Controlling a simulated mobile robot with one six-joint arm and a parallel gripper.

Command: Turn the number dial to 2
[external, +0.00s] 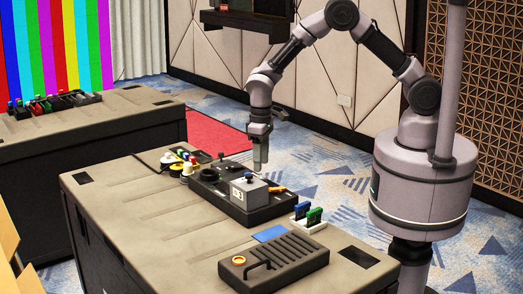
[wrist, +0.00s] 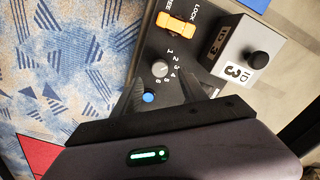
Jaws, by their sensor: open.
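The number dial (wrist: 160,69) is a small round grey knob on the black control panel (wrist: 148,42), with printed numbers curving around its right side. Its pointer direction is too small to tell. In the wrist view my gripper (wrist: 161,88) is open, its two dark fingers spread on either side of a blue button (wrist: 149,98), with the dial just beyond the fingertips. Nothing shows between the fingers as held. In the external view my gripper (external: 262,163) points down at the far edge of the panel (external: 228,204). The dial cannot be made out there.
An orange lock switch (wrist: 176,24) sits near the dial. Coloured plugs (external: 190,163) lie left, a blue-green pair (external: 308,213) right. A dark handled case (external: 274,268) sits in front.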

